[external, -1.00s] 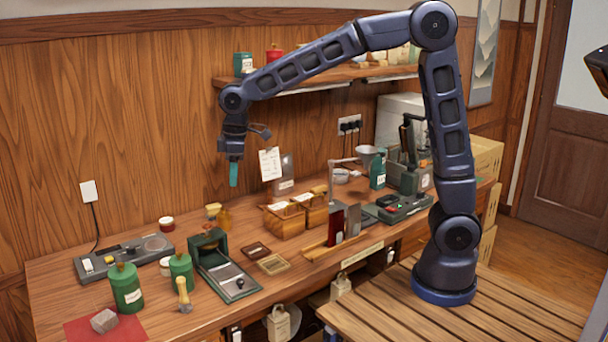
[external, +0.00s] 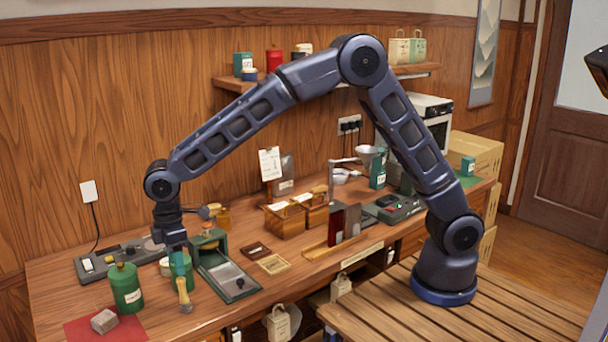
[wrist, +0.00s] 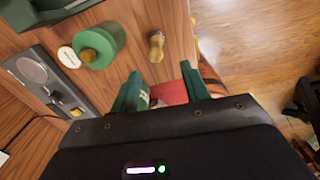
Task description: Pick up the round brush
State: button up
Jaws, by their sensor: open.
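The round brush (external: 184,295) stands upright near the front edge of the workbench, with a pale wooden handle on top. In the wrist view the brush (wrist: 156,47) is seen from above, beyond my fingertips and clear of them. My gripper (external: 179,262) is pointing down, open and empty, over the left part of the bench. In the external view its teal fingers overlap the small green canister (external: 187,284), so their exact gap from it is unclear. In the wrist view the two fingers of my gripper (wrist: 160,86) are apart with nothing held between them.
A larger green canister (external: 126,288) stands left of the brush. A green press with a metal tray (external: 232,280) lies to its right. A grey device (external: 100,264) lies behind.

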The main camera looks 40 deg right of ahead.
aim_at(180, 278)
notch_tip(180, 278, down, 3)
jog(key=shift+f, duration=0.2)
jog(key=shift+w+d+f, duration=0.15)
jog(key=shift+f, duration=1.2)
jog(key=shift+w+d+f, duration=0.15)
jog(key=shift+f, duration=1.15)
grip_shut()
